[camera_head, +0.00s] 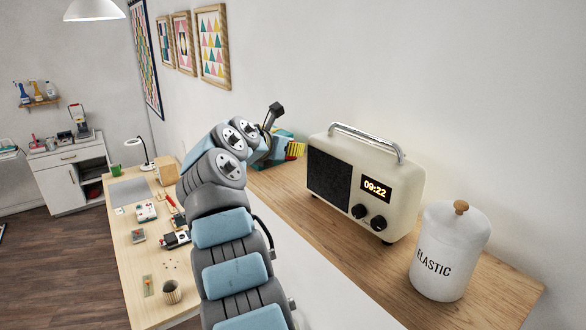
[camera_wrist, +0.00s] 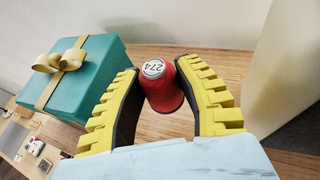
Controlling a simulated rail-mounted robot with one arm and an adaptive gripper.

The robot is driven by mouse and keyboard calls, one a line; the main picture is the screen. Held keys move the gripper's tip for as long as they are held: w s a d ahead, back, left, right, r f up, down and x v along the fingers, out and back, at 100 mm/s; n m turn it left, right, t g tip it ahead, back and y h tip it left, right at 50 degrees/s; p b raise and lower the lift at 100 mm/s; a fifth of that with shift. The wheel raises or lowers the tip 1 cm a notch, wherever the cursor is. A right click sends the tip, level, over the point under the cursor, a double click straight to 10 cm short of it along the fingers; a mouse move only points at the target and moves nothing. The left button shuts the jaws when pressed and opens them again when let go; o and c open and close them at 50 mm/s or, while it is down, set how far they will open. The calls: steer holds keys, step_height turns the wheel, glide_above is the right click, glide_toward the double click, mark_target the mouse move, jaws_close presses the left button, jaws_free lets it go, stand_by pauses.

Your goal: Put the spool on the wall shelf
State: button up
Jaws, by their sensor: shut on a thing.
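A red spool (camera_wrist: 165,92) with a white top label marked "274" stands about upright between the yellow fingers of my gripper (camera_wrist: 160,78) in the wrist view. The gripper is shut on it, with a finger on each side. The wooden wall shelf (camera_wrist: 215,62) lies beneath and behind the spool. I cannot tell whether the spool touches the shelf. In the head view, my gripper (camera_head: 296,150) is at the far part of the shelf (camera_head: 285,190), beyond the radio, and the spool is hidden there.
A teal gift box (camera_wrist: 85,80) with a gold bow stands close to the left finger. A cream radio (camera_head: 400,190) stands on the shelf, at the right in the wrist view. A white "ELASTIC" canister (camera_head: 448,250) stands nearer. The workbench (camera_head: 125,250) below holds small items.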

mark_target(290, 180)
steer(key=shift+f+p, duration=1)
steer(key=shift+f, duration=1.95)
steer(key=shift+d+f, duration=0.1)
steer(key=shift+f, duration=0.15)
steer(key=o, duration=0.8)
steer(key=shift+r, duration=0.1)
steer(key=shift+r, duration=0.15)
steer(key=b+v, duration=0.4)
steer(key=v, duration=0.8)
steer(key=shift+b, duration=0.35)
steer(key=shift+s, duration=0.1)
